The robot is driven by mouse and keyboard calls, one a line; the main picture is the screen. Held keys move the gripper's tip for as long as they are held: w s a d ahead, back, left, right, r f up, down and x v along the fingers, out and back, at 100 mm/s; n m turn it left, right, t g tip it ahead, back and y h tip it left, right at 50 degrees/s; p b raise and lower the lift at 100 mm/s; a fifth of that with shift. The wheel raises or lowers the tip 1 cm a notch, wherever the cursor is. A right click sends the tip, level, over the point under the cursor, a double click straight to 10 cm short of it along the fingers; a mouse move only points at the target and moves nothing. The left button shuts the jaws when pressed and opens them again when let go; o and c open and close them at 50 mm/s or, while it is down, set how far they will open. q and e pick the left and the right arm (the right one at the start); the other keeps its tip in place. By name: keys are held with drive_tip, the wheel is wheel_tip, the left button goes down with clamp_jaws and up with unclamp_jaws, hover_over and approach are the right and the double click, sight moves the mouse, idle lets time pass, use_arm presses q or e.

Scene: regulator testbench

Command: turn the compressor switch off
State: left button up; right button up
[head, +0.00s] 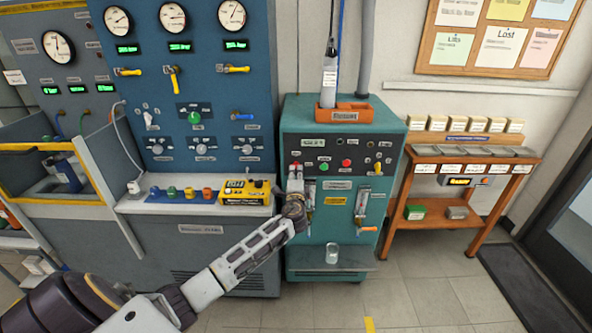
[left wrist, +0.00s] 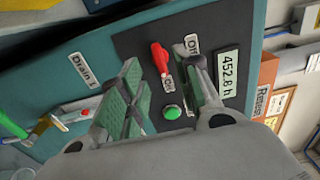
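The compressor switch is a red lever (left wrist: 160,58) on a black panel in the left wrist view, between the On and Off labels. A green button (left wrist: 172,112) sits beside it. In the head view the panel (head: 335,148) is on the front of a teal cabinet, and my left gripper (head: 295,174) is at its left end, covering part of it. In the left wrist view my left gripper (left wrist: 164,72) is open, its fingers spread, with the lever showing between the fingertips. I cannot tell whether either finger touches it. My right gripper is not in view.
The teal cabinet (head: 393,215) has gauges, valves and a metal cup (head: 332,253) on its lower shelf. A blue gauge panel (head: 195,90) with a bench stands to the left. A wooden shelf (head: 480,160) stands to the right. The floor in front is mostly clear.

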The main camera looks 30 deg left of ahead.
sight(296, 168)
use_arm(q)
drive_tip(key=x, duration=0.2)
drive_tip(key=shift+w+a, duration=0.1)
drive_tip(key=shift+w, duration=0.15)
drive_tip(key=shift+w+a, duration=0.35)
drive_tip(key=shift+w, duration=0.15)
drive_tip(key=shift+w+a, duration=0.2)
drive_tip(key=shift+w, duration=0.2)
drive_tip(key=shift+w+a, duration=0.1)
drive_tip(key=c, duration=0.7)
clamp_jaws()
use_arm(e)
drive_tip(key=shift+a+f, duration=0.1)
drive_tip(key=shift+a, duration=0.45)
